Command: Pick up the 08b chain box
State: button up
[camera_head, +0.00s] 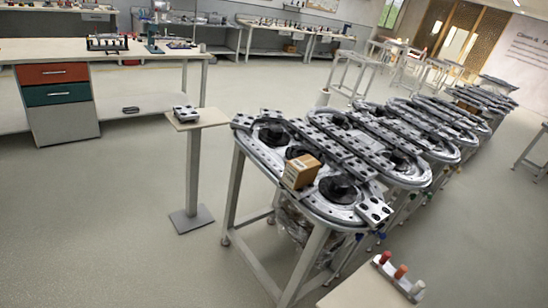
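A small brown cardboard box (301,173) sits on the near ring-track unit (262,160), towards its front, beside black round parts. It has a paler face with markings too small to read, so I cannot tell whether it is the 08b chain box. My gripper is not in view. Nothing is seen touching the box.
More ring-track units (400,160) run back to the right. A small pedestal (197,120) stands left of the near unit. A table corner (362,290) with a rack of coloured pegs (399,276) is at the front right. The floor (110,220) at left is clear.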

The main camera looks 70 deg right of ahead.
aim_at(300, 172)
jog(key=z, duration=0.3)
jog(key=i, duration=1.15)
jog(key=z, duration=1.05)
jog(key=i, duration=0.4)
jog(key=z, duration=0.2)
jog(key=k, duration=0.9)
jog(key=z, duration=0.15)
jog(key=i, duration=0.9)
jog(key=u, duration=0.1)
